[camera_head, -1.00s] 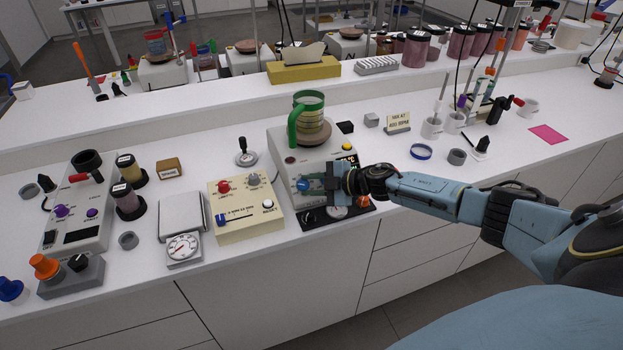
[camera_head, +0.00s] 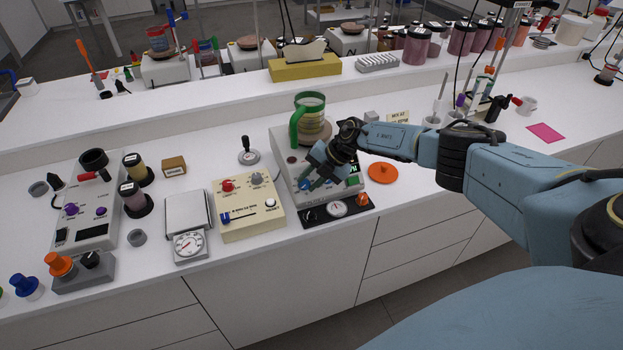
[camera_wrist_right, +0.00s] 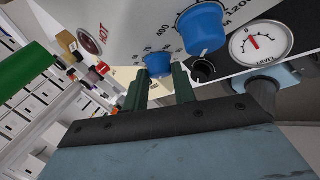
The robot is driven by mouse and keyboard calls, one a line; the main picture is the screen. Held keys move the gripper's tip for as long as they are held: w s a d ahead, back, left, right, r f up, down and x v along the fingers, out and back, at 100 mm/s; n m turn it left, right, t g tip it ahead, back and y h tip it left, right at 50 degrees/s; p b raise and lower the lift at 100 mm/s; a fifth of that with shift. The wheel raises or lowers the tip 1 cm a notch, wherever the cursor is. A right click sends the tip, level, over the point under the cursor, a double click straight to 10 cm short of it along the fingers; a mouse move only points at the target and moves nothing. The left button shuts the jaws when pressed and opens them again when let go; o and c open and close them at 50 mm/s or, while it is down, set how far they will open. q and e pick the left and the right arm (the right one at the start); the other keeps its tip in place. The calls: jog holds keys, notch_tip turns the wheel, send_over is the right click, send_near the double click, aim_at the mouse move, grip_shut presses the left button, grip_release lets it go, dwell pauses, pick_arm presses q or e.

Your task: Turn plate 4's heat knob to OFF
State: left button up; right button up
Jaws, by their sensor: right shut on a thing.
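The white hotplate (camera_head: 284,146) stands mid-bench; I cannot read a plate number on it. A blue knob (camera_head: 304,186) is at the left of its front panel. In the right wrist view this knob (camera_wrist_right: 158,65) has a scale around it, partly hidden; its pointer is not clear. My right gripper (camera_head: 314,177) reaches in from the right, tilted down. Its dark green fingers (camera_wrist_right: 161,84) are shut on the knob, one on each side. A second blue knob (camera_wrist_right: 203,27), marked in RPM, is nearer the wrist camera. My left gripper is not in view.
A green-handled beaker (camera_head: 310,104) stands on the hotplate, close to my right wrist. A dark panel (camera_head: 318,216) with a dial and an orange knob lies in front. A cream box (camera_head: 248,212) stands left, an orange disc (camera_head: 382,172) right.

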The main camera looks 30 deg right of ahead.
jog(key=shift+a+n+g+h, duration=0.1)
jog(key=shift+n+g+h, duration=0.2)
jog(key=shift+n, duration=0.2)
dwell(0.3)
jog(key=o, duration=1)
jog(key=v, duration=1.3)
jog(key=shift+w+r+p, duration=0.2)
jog(key=shift+r+p, duration=0.1)
jog(key=shift+p, duration=0.05)
jog(key=shift+a, duration=0.15)
